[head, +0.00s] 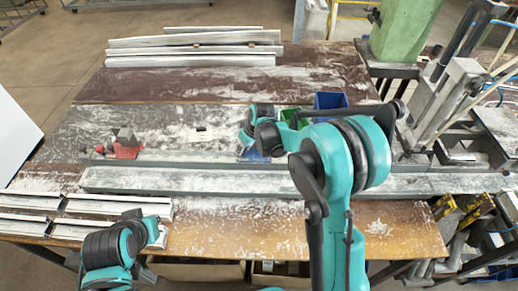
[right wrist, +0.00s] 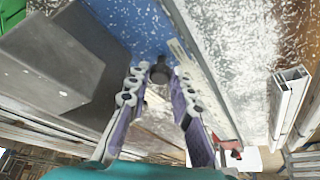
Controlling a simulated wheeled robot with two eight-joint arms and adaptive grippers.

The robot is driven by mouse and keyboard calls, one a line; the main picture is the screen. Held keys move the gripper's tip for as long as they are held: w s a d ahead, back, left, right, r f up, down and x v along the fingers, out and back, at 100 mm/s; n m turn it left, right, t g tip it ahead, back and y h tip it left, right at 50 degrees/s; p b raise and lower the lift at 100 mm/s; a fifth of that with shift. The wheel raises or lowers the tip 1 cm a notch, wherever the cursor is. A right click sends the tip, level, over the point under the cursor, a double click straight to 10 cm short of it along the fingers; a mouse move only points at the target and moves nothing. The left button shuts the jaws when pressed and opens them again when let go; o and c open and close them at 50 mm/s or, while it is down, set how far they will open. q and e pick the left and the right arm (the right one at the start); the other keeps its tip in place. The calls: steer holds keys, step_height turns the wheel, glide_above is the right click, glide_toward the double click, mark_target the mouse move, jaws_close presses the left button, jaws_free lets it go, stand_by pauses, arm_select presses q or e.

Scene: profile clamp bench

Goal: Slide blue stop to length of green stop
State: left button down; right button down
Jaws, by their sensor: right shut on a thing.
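The blue stop (head: 252,156) stands on the grey rail bench in the middle of the head view, partly hidden behind my right arm. In the right wrist view its blue face (right wrist: 130,24) fills the top, with a dark knob (right wrist: 160,72) in front. My right gripper (right wrist: 158,76) is shut on this knob, one purple-padded finger on each side. In the head view the right gripper's fingers are hidden behind its wrist. A green piece (head: 292,117) shows just behind my right arm; I cannot tell whether it is the green stop. My left gripper is not in view.
A red stop (head: 126,152) with a grey block sits at the rail's left. A blue box (head: 330,101) stands behind my right arm. Pale profiles (head: 195,48) lie at the back, others (head: 115,207) front left. A green machine (head: 402,32) stands at right. The bench's middle left is clear.

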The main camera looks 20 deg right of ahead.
steer(key=a, duration=0.1)
steer(key=w+a, duration=0.1)
steer(key=a, duration=0.1)
steer(key=shift+a, duration=0.1)
steer(key=c, duration=1.6)
jaws_free()
steer(key=v, duration=1.2)
steer(key=shift+s, duration=0.1)
